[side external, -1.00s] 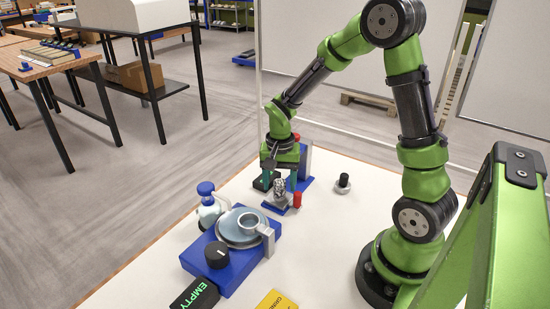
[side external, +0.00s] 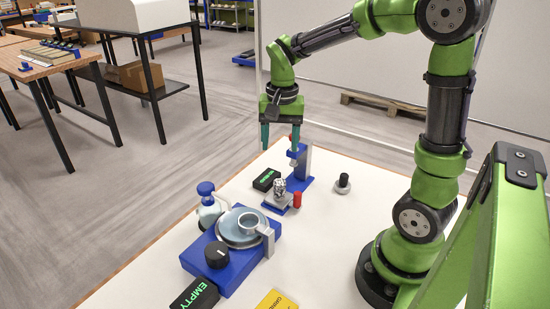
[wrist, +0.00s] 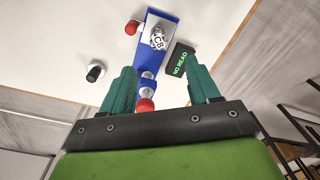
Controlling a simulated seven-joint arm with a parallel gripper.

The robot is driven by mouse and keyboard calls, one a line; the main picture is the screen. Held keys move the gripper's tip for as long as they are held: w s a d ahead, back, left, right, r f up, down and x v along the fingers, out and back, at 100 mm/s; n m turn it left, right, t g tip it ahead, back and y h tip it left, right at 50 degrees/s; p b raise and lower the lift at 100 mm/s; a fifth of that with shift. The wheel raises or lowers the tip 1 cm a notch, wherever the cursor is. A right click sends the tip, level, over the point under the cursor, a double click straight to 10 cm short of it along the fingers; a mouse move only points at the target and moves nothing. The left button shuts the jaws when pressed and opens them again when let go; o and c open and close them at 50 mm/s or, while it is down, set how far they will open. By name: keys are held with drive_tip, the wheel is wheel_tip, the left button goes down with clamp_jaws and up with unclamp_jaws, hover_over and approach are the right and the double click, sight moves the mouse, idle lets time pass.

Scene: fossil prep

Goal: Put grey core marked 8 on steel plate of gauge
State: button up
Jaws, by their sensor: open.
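The grey core (side external: 279,186), speckled and with an 8 readable on it in the wrist view (wrist: 157,39), stands on the gauge's steel plate (side external: 283,208) at the near end of the blue gauge (side external: 302,180).
A black display reading NO READ (wrist: 180,61) lies beside the gauge.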

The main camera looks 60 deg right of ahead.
drive_tip(key=s+a+r+n+t+y, duration=0.2)
drive_tip(key=s+a+r+n+t, duration=0.4)
drive_tip(key=s+a+n, duration=0.2)
drive_tip(key=shift+s+a+r+t, duration=0.25)
drive_tip(key=shift+s+a+t, duration=0.15)
drive_tip(key=shift+s+a, duration=0.7)
